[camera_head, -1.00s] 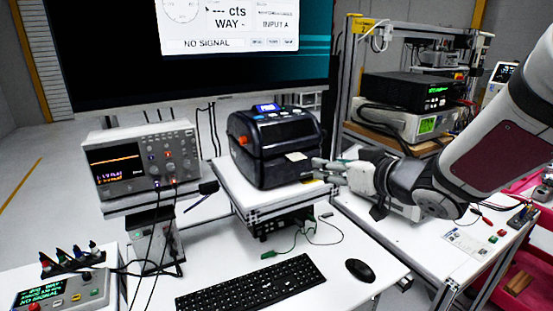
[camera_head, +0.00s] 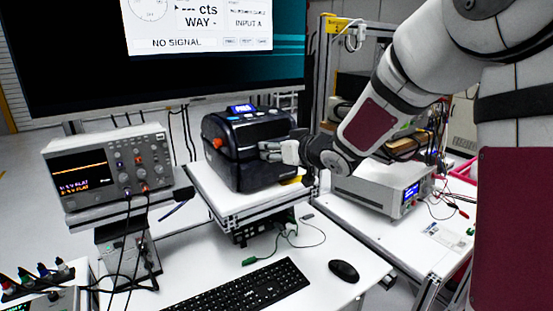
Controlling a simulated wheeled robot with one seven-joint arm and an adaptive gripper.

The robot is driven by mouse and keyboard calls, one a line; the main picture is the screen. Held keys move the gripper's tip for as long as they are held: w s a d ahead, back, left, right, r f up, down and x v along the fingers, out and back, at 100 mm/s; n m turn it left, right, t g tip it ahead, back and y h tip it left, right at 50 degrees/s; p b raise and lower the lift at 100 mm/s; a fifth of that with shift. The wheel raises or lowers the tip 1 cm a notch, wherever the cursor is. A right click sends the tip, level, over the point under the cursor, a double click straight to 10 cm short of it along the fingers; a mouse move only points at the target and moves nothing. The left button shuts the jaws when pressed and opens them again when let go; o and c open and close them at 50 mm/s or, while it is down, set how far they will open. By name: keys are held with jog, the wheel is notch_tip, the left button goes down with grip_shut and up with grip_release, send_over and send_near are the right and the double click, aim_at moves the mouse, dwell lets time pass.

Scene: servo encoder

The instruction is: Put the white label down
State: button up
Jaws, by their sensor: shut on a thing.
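The black label printer (camera_head: 235,160) stands on a white raised shelf. My gripper (camera_head: 266,152) is at the printer's front right side, with its fingers close against the front face. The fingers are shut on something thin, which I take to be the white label. The label itself cannot be made out now; the fingers and the gripper body cover the printer's outlet area. I cannot tell whether the label still touches the printer.
A white shelf (camera_head: 215,197) carries the printer above the desk. A keyboard (camera_head: 240,288) and mouse (camera_head: 343,270) lie on the desk. An oscilloscope (camera_head: 105,170) stands at left, and a bench instrument (camera_head: 385,190) at right. Bare desk shows beside the mouse.

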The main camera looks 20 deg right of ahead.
jog(key=shift+s+d+f+p, duration=0.15)
jog(key=shift+f+p, duration=0.15)
jog(key=shift+f, duration=1)
jog(key=shift+f, duration=0.25)
jog(key=o, duration=0.7)
jog(key=shift+c, duration=0.2)
